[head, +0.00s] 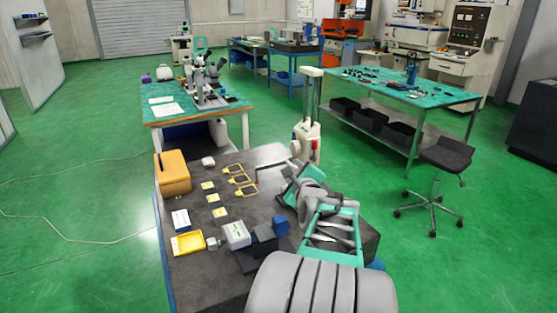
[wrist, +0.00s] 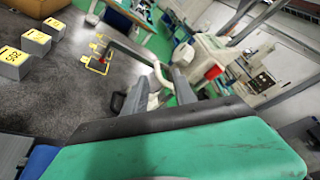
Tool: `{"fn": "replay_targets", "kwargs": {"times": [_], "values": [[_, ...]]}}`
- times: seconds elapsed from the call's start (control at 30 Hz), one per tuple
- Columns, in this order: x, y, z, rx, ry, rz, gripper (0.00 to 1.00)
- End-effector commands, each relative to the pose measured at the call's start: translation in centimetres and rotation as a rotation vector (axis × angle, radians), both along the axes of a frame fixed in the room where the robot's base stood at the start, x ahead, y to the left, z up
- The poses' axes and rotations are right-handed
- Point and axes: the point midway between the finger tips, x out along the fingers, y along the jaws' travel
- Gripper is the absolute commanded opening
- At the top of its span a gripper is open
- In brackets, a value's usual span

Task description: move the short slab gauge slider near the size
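A short gauge with a pale upright column (head: 312,95) stands at the far right corner of the dark slab (head: 190,245). A white slider-like body with a red part (head: 304,138) sits low on it. A white body with a red part also shows right of centre in the wrist view (wrist: 211,66). My gripper (head: 297,183), green and grey, is over the slab's right side, nearer than the gauge and apart from it in the head view. Pale blocks with yellow number labels (wrist: 15,63) stand on the slab; the numbers are too blurred to read surely.
Yellow outlined frames (head: 239,179) lie flat on the slab.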

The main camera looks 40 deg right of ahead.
Motion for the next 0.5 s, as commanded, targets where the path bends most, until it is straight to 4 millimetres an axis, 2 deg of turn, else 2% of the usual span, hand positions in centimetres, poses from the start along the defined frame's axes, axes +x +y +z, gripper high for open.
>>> {"fn": "replay_targets", "kwargs": {"times": [0.03,0.17,0.5], "values": [[-0.3,-0.3,-0.5,-0.022,0.047,-0.005,0.32],[0.6,0.0,-0.9,-0.051,0.082,0.023,0.32],[5.4,-3.2,-2.1,-0.050,0.080,0.025,0.32]]}}
